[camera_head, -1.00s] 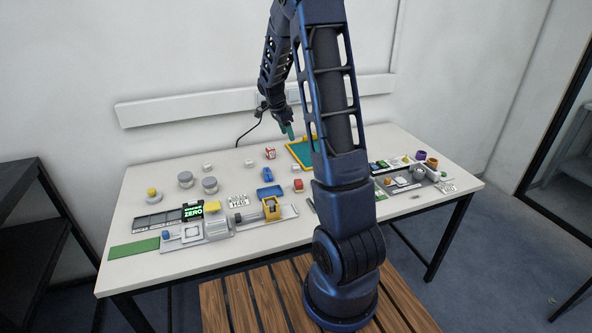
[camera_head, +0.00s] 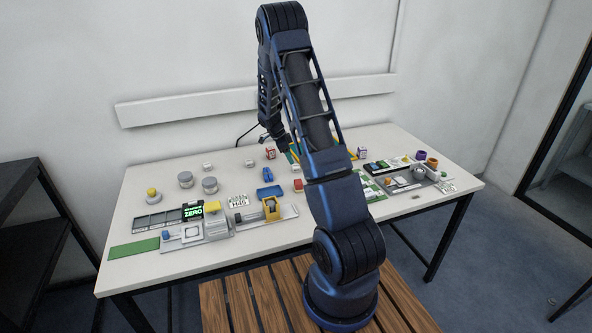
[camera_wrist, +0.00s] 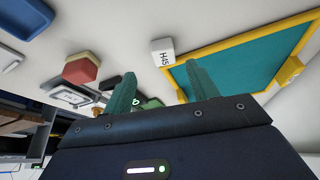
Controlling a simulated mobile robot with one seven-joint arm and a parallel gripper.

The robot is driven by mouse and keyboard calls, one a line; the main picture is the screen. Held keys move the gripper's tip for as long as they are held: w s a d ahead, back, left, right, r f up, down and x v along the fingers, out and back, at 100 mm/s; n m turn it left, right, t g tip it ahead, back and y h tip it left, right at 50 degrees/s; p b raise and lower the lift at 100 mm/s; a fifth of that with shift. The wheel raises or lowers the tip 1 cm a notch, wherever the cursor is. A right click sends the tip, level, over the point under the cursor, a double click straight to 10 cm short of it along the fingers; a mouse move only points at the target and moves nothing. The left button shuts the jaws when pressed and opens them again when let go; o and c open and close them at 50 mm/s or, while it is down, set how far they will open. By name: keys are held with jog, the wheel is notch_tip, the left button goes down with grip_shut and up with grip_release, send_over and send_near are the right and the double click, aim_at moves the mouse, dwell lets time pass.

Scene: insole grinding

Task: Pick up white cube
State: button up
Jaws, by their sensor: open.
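In the wrist view a white cube (camera_wrist: 162,52) marked with dark characters lies beside the corner of a yellow-edged teal tray (camera_wrist: 295,28). My gripper (camera_wrist: 160,69) is open, with its two green fingers apart and nothing between them. The cube shows just beyond the fingertips, between them in the picture, and appears untouched.
A red block (camera_wrist: 81,68) and a blue tray (camera_wrist: 25,15) lie left of the fingers in the wrist view. In the head view, grey cylinders (camera_head: 186,179), a fixture with a yellow part (camera_head: 271,208) and a parts tray (camera_head: 440,183) stand on the white table (camera_head: 150,185).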

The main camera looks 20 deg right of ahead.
aim_at(294, 166)
jog(key=shift+w+x, duration=0.2)
jog(key=shift+x, duration=3)
jog(key=c, duration=1.1)
